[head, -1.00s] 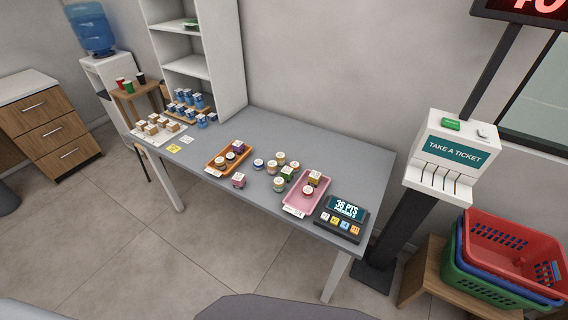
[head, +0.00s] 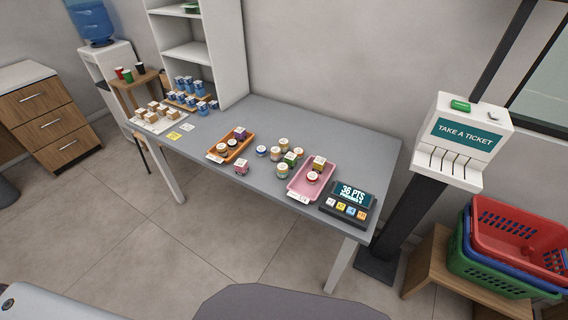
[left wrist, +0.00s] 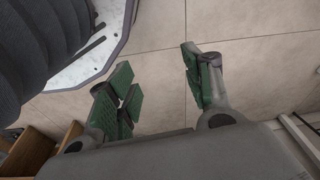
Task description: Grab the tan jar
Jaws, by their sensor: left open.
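Several small jars with pale lids stand in a loose group between the two trays on the grey table (head: 240,188). A tan-looking jar (head: 283,144) is at the back of the group, and a similar one (head: 298,152) is to its right. Their sides are too small to tell which is the tan jar. My left gripper (left wrist: 158,75) is open and empty in the left wrist view, with green pads apart over the floor. It is away from the jars and does not show in the head view. My right gripper is not in view.
An orange tray (head: 248,149) and a pink tray (head: 296,191) hold jars and boxes. A points display (head: 347,203) is at the right end. A ticket stand (head: 455,145) rises beside the table.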

